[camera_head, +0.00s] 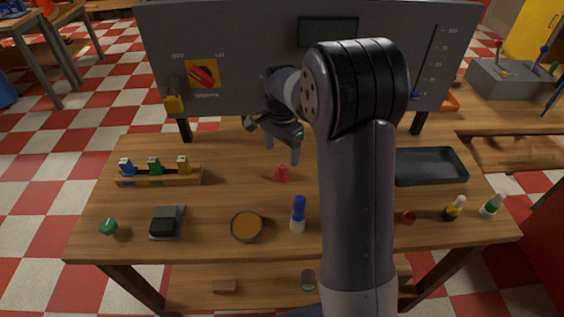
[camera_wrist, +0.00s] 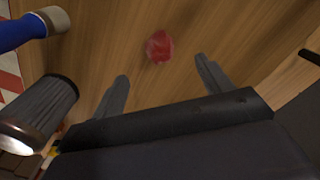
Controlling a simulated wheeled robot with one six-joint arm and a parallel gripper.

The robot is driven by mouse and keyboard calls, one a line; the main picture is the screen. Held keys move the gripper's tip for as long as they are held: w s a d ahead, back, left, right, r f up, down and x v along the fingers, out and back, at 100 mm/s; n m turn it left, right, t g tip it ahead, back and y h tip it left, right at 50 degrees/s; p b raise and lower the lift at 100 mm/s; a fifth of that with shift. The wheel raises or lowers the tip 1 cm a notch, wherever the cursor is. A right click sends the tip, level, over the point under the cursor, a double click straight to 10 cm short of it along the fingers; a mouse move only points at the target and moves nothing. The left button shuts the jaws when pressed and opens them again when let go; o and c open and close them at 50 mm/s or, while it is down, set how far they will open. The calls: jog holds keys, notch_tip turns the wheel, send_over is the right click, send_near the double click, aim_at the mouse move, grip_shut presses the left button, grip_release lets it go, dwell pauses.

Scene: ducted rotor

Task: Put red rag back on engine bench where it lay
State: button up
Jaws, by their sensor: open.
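The red rag (camera_head: 283,173) lies crumpled on the wooden bench (camera_head: 240,180), near the middle, in the head view. In the wrist view the red rag (camera_wrist: 159,46) lies on the wood beyond the fingertips, between the lines of the two fingers. My gripper (camera_head: 283,150) is above the bench, behind and over the rag in the head view. In the wrist view my gripper (camera_wrist: 162,72) has its fingers wide apart with nothing between them. The rag looks apart from the fingers.
A wooden rack (camera_head: 160,177) with coloured blocks is at left. A dark tray (camera_head: 430,166) is at right. A grey panel (camera_head: 240,60) rises along the back.

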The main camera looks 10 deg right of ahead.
aim_at(282, 166)
notch_tip(282, 166, up, 5)
jog(key=shift+r, duration=0.15)
jog(key=shift+c, duration=0.4)
